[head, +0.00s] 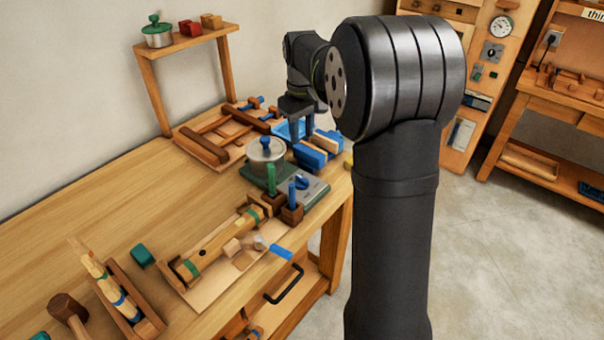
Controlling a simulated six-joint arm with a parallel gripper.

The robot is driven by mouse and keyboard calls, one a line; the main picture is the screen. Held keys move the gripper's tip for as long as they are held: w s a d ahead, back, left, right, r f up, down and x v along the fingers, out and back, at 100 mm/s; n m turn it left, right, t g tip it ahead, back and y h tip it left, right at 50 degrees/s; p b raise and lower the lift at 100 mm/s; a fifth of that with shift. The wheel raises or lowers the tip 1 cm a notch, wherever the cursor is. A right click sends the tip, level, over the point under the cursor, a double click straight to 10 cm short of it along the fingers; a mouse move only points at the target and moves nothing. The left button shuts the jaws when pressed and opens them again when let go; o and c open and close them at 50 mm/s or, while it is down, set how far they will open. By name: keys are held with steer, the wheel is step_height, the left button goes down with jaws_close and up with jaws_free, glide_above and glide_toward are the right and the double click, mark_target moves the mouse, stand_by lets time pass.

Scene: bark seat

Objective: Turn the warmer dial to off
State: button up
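The warmer (321,192) is a low green and grey unit near the right edge of the workbench. A blue dial (302,182) sits on its grey front panel; its setting is too small to read. A metal pot with a blue knob (266,154) stands on the left part of the warmer. My gripper (300,128) points down behind the warmer, above a blue tray and blue-ended blocks, apart from the dial. Its fingers are small and partly overlapped, so their opening is unclear.
Green and blue upright pegs (271,180) stand in wooden blocks just in front of the warmer. A wooden clamp-like frame (215,250) lies nearer. A wooden rack (215,140) lies behind. The left bench top (90,210) is clear. A shelf (190,40) stands at the back.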

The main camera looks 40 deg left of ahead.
mark_target(302, 178)
step_height(302, 178, down, 15)
stand_by(0.3)
jaws_close()
